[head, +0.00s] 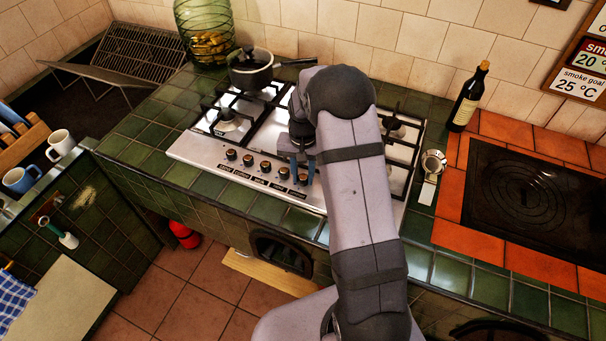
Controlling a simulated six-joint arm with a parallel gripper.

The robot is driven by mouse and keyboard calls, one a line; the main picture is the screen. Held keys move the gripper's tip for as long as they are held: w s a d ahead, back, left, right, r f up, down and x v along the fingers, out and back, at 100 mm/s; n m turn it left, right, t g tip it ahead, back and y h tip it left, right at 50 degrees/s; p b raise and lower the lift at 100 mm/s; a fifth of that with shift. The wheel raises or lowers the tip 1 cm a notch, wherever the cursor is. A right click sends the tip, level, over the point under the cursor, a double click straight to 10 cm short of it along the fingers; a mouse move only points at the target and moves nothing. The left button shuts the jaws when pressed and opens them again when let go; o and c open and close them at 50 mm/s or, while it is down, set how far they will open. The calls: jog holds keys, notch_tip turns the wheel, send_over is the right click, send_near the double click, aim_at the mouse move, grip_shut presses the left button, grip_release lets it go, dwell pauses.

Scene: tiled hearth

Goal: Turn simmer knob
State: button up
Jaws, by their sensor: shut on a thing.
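A row of several dark knobs (248,160) with copper-coloured rims runs along the front of the steel gas hob (190,150). Small dark labels sit below them, too small to read. My gripper (302,174) is at the right end of the visible row, its blue fingers on either side of the rightmost visible knob (302,180) and shut on it. I cannot read whether this is the simmer knob. My arm hides part of the hob and its front edge to the right.
A black lidded pan (250,72) stands on the back left burner. A green glass jar (204,35) is behind it. A dark bottle (467,98) and a small round metal piece (433,163) are right of the hob. A wall sign (580,85) reads "smoke goal 25 °C".

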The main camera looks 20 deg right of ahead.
aim_at(303, 177)
jog(key=o, duration=1.1)
jog(key=shift+c, duration=0.2)
jog(key=shift+r+b, duration=1.05)
jog(key=shift+r, duration=2.65)
